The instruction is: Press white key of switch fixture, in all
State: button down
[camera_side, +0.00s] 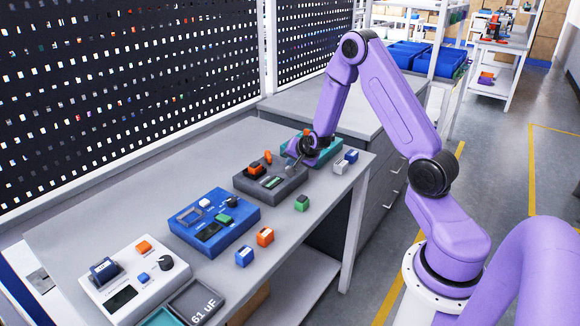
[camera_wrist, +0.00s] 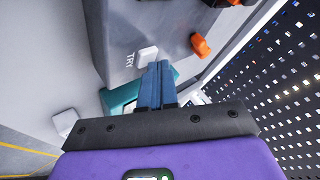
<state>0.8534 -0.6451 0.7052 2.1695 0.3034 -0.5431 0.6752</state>
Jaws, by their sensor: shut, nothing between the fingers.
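The dark grey fixture (camera_side: 262,192) sits on the table in the side view, with orange parts on top. In the wrist view, its grey top (camera_wrist: 160,22) carries a white key (camera_wrist: 147,56) beside white lettering that reads "TRY". My gripper (camera_wrist: 158,66) is shut, with its blue fingertips close to the white key. I cannot tell whether they touch it. In the side view my gripper (camera_side: 293,158) is over the far right end of the grey fixture and hides that corner. The white key cannot be made out there.
A teal fixture (camera_side: 325,152) stands just behind my gripper. An orange knob (camera_wrist: 200,45) sticks up on the grey fixture. A blue fixture (camera_side: 240,218) and a white fixture (camera_side: 137,290) stand nearer the camera. Loose blocks, including a green one (camera_side: 302,203), lie along the table's right side.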

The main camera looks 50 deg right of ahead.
jog(key=shift+r, duration=0.1)
dwell(0.3)
jog(key=shift+r, duration=0.8)
jog(key=shift+r, duration=2.5)
jog(key=shift+a, duration=0.15)
